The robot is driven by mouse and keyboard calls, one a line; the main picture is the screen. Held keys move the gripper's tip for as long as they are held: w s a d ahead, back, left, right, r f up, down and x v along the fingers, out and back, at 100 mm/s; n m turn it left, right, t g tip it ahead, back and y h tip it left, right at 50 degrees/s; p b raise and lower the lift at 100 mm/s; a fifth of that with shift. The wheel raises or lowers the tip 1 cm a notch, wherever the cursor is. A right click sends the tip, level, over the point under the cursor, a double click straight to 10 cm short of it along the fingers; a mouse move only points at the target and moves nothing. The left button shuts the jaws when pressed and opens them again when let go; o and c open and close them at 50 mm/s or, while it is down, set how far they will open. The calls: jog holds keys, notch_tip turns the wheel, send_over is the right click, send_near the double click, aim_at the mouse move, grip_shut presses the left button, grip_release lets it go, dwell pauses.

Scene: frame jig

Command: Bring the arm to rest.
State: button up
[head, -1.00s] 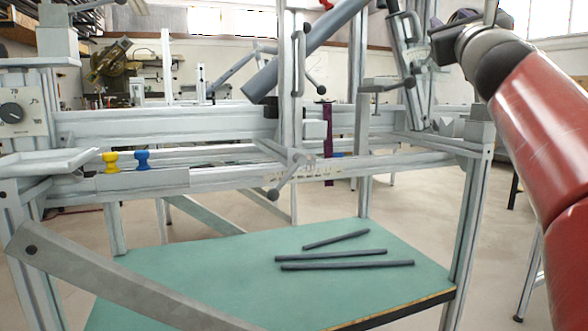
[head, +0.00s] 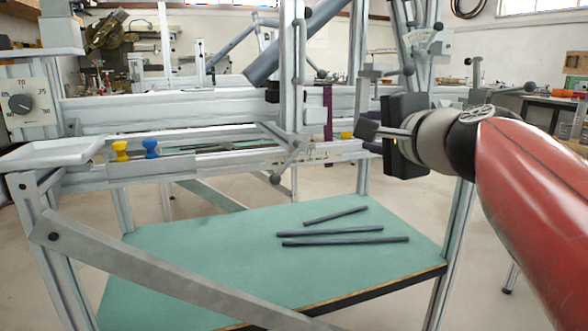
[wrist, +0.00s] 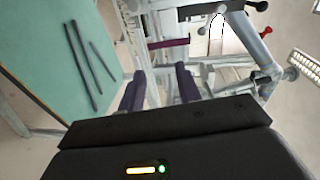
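My red arm enters at the right of the head view. My gripper (head: 368,138) is in front of the frame jig's right side, pointing left, above the green board's level. The wrist view shows its two purple-padded fingers (wrist: 160,88) spread apart with nothing between them. I cannot tell from the head view how far the fingers are from the jig's rails.
The pale metal frame jig (head: 180,117) fills the middle, with a dial (head: 20,103) and a white tray (head: 60,153) at left. Yellow and blue knobs (head: 151,148) sit on a rail. Dark rods (head: 345,241) lie on the green board (head: 200,265). Floor shows at right.

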jog(key=s+d+f+n+g+h+p, duration=0.1)
jog(key=s+f+n+g, duration=0.4)
jog(key=s+f, duration=0.5)
jog(key=s+d+f+n+g+h+p, duration=0.1)
jog(key=s+f+n+g, duration=0.4)
jog(key=f, duration=1.3)
jog(key=s+n+h+p, duration=0.1)
jog(key=s+n+h, duration=0.1)
jog(key=s, duration=0.4)
jog(key=shift+d+n+h+p, duration=0.3)
jog(key=shift+n+h+p, duration=0.1)
jog(key=shift+n, duration=0.5)
jog(key=shift+w+r, duration=0.1)
jog(key=shift+c, duration=0.2)
